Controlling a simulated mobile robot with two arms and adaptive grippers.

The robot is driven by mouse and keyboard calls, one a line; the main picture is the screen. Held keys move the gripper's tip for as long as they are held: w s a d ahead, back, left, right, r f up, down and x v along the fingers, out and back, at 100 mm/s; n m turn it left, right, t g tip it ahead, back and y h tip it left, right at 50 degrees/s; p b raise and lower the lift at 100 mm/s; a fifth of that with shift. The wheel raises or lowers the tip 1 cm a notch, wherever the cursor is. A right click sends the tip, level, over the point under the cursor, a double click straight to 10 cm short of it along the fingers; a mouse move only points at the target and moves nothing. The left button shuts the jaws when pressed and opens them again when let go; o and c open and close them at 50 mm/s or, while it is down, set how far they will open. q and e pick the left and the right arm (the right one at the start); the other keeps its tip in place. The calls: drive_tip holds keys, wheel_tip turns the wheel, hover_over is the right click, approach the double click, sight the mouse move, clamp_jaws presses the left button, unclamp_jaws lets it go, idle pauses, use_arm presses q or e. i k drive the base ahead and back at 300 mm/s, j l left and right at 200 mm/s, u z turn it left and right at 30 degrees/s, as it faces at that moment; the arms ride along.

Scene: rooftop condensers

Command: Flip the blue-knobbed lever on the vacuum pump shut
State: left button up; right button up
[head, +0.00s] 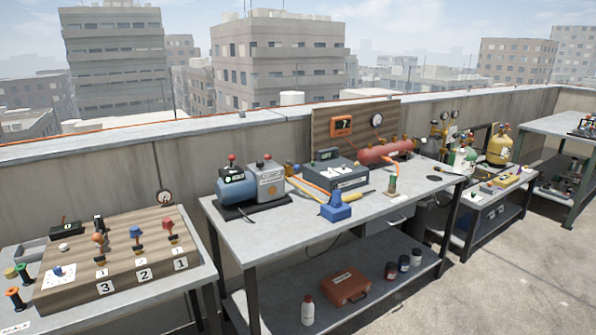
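The vacuum pump (238,188), a blue cylinder joined to a grey box, stands on a dark base on the middle table. Red knobs (231,158) show on its top. A small blue knob (297,168) shows at its right, by a yellow part; the lever under it is too small to read its position. Neither of my grippers is in view.
The pump's table (290,235) also holds a grey device (341,174), a blue block (336,208) and a red tank (386,151). A wooden board (120,262) with several coloured levers, one blue-knobbed, is at left. The table's front left is clear.

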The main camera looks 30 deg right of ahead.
sight(296, 168)
drive_tip(key=i+z, duration=0.2)
drive_tip(key=i, duration=0.35)
drive_tip(key=i+j+z, duration=0.25)
drive_tip(key=i, duration=0.3)
drive_tip(key=i+j+z, duration=0.2)
drive_tip(key=i, duration=0.3)
drive_tip(key=l, duration=0.1)
